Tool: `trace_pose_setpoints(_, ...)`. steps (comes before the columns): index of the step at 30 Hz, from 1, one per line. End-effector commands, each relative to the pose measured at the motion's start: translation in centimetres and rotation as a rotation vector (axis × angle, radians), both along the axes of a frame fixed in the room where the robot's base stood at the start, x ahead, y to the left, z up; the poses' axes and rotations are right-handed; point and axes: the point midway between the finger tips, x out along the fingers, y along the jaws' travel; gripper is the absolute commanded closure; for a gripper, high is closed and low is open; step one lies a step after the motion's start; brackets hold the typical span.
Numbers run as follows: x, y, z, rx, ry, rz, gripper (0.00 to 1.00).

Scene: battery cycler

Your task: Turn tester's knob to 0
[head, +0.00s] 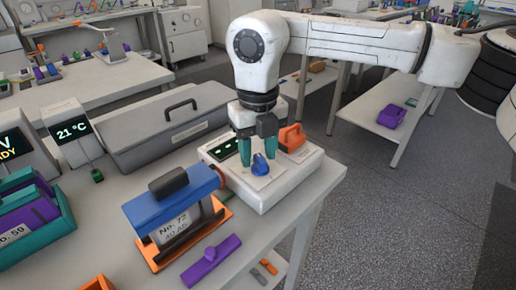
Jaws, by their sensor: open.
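The tester (282,184) is a white box near the right end of the table. Its blue knob (261,164) stands on a pale plate on the sloping top face. A small dark display with green marks (222,148) lies left of the knob. The knob's scale is too small to read. My gripper (256,151) points down just behind and above the knob, its teal fingers apart. The fingers seem to hold nothing, and I cannot tell if either one touches the tester. The right finger partly overlaps an orange piece.
The orange clamp-like piece (291,138) sits at the tester's back right. A blue battery (174,205) in an orange cradle stands front left, close to the tester. A grey lidded case (165,130) lies behind. A purple piece (210,261) lies in front. The floor at right is clear.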

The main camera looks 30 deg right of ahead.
Motion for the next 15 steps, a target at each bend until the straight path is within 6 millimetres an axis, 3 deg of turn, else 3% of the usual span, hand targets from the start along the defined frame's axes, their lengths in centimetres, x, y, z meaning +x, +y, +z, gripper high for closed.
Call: trace_pose_setpoints(15, 0.00, 0.01, 0.04, 0.000, 0.000, 0.000, 1.00)
